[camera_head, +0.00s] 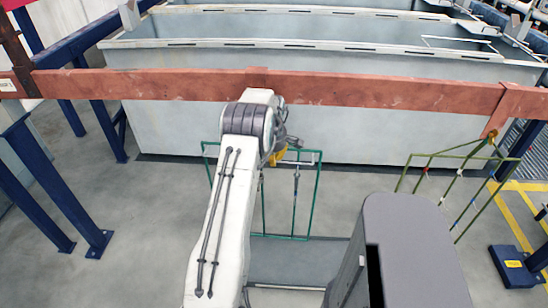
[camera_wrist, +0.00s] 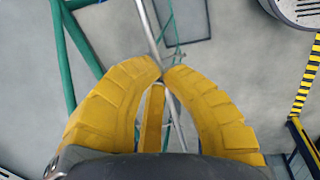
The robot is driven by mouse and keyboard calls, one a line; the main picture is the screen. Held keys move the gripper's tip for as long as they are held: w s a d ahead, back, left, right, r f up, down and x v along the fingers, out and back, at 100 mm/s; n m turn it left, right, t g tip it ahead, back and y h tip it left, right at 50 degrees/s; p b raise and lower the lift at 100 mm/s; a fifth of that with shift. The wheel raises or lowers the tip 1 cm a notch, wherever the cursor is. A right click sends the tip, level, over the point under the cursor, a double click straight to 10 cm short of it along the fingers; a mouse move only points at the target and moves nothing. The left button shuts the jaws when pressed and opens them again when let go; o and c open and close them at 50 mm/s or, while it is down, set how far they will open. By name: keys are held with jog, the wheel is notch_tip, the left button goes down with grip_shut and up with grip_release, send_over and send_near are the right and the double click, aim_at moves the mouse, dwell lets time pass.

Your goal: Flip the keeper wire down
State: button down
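My gripper (camera_wrist: 162,68) has thick yellow fingers, and their tips are close together. A thin grey metal rod (camera_wrist: 149,25) runs down the wrist view to the fingertips and shows again between the fingers below them. I cannot tell whether the tips grip it or it passes behind them, nor whether it is the keeper wire. In the head view my gripper (camera_head: 277,156) is a small yellow patch at the top of a green wire rack (camera_head: 317,195), largely hidden by my arm. A grey rod (camera_head: 295,185) hangs inside that rack. Green bars (camera_wrist: 62,60) also show in the wrist view.
A red-brown rail (camera_head: 390,92) crosses in front of large grey tanks (camera_head: 330,130). A second, olive-green rack (camera_head: 440,158) hangs from it at the right. Blue posts (camera_head: 55,190) stand at the left. Grey floor (camera_head: 130,240) is clear at the lower left.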

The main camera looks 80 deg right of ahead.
notch_tip(320, 180, down, 7)
jog(key=b, duration=0.7)
jog(key=shift+d, duration=0.45)
jog(key=shift+f, duration=0.1)
